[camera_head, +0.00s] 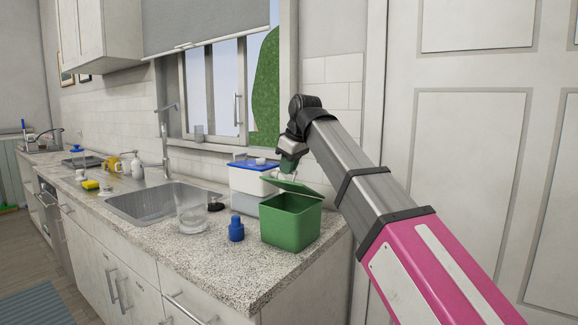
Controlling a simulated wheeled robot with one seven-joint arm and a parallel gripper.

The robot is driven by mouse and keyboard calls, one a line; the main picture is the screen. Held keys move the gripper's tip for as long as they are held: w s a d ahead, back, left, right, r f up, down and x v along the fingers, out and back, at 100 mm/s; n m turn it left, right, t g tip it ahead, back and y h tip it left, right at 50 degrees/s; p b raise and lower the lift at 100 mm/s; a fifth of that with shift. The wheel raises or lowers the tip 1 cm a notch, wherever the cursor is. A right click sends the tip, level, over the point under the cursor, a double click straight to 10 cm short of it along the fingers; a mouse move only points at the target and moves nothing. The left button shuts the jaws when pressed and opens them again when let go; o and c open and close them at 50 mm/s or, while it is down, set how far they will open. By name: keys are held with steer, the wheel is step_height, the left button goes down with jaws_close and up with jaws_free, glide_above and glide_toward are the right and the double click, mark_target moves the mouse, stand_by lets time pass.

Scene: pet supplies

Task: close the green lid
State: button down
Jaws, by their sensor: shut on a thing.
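The green box (291,222) stands at the right end of the counter. Its green lid (298,188) is raised at a slant over the back of the box, and the box's front opening shows. My gripper (287,174) is above the back of the box, at the upper edge of the lid, and is shut on it. The fingertips are small in this view, so the exact grip point is hard to make out.
A white container with a blue lid (251,176) stands close behind the green box. A blue bottle (236,229) and a clear glass (191,213) stand to its left, near the sink (153,203). The counter's front right corner (262,279) is bare.

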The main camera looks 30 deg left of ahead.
mark_target(282, 182)
steer(key=s+f+t, duration=0.1)
steer(key=f, duration=0.1)
steer(key=s+f+t, duration=0.1)
steer(key=s+t, duration=0.1)
steer(key=shift+s+a+f+n, duration=0.1)
steer(key=shift+s+f+n, duration=0.1)
steer(key=shift+f+n, duration=0.2)
steer(key=shift+s+a+f+t, duration=0.1)
steer(key=shift+s+f+t, duration=0.2)
steer(key=shift+f, duration=0.4)
steer(key=shift+s+a+f+t, duration=0.1)
steer(key=shift+s+f+t, duration=0.2)
steer(key=shift+f, duration=0.4)
steer(key=shift+s, duration=0.1)
steer(key=c, duration=1.1)
jaws_free()
steer(key=v, duration=1)
steer(key=shift+s+r, duration=0.2)
steer(key=shift+r, duration=0.15)
